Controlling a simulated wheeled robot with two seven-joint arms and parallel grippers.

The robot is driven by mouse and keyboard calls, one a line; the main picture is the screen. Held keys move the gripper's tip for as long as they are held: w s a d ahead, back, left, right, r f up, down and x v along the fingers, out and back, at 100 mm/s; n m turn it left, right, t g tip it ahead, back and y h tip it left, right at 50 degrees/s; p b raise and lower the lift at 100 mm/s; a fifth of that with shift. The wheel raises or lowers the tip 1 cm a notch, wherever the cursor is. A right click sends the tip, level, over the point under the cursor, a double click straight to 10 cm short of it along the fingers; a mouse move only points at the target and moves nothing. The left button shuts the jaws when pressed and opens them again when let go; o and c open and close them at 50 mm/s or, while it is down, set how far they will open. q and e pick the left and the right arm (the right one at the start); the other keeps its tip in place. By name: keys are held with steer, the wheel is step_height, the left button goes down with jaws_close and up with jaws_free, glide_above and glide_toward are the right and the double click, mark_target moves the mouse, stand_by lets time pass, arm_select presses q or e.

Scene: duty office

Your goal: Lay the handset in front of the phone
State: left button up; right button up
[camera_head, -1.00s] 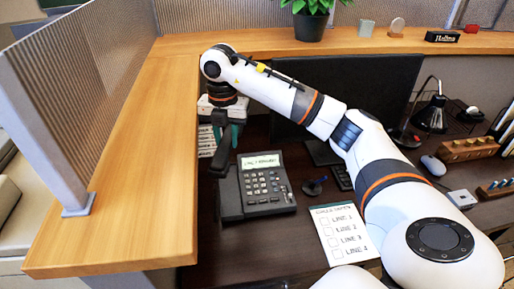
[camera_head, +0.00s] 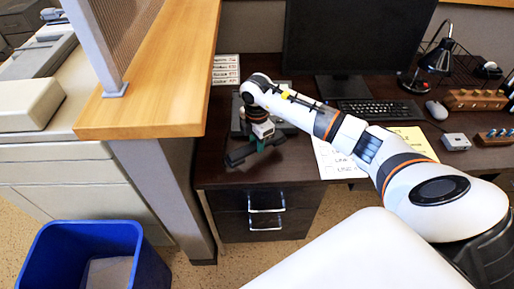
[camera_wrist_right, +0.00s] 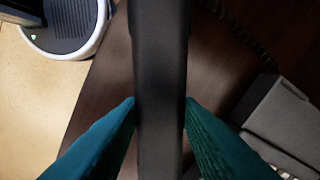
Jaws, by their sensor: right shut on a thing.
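The black handset (camera_head: 240,155) is held in my right gripper (camera_head: 262,142), near the front edge of the desk. In the right wrist view the handset (camera_wrist_right: 160,90) runs straight between the two teal fingertips (camera_wrist_right: 160,103), which press on its sides. I cannot tell if it touches the desk. Part of the phone (camera_wrist_right: 275,110) shows at the right of the wrist view, apart from the handset. My left gripper is out of view.
The dark desk (camera_head: 300,170) has bare room right of the handset. A paper list (camera_head: 335,160) lies farther right. A wooden counter (camera_head: 165,90) and its post stand close on the left. A monitor and keyboard (camera_head: 367,112) are behind. A blue bin (camera_head: 85,240) stands on the floor.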

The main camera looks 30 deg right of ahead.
step_height(320, 180, down, 3)
steer(key=shift+s+a+r, duration=0.1)
steer(key=shift+s, duration=0.05)
steer(key=shift+f, duration=0.5)
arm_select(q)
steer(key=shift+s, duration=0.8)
arm_select(e)
steer(key=shift+f, duration=0.15)
steer(key=o, duration=1.1)
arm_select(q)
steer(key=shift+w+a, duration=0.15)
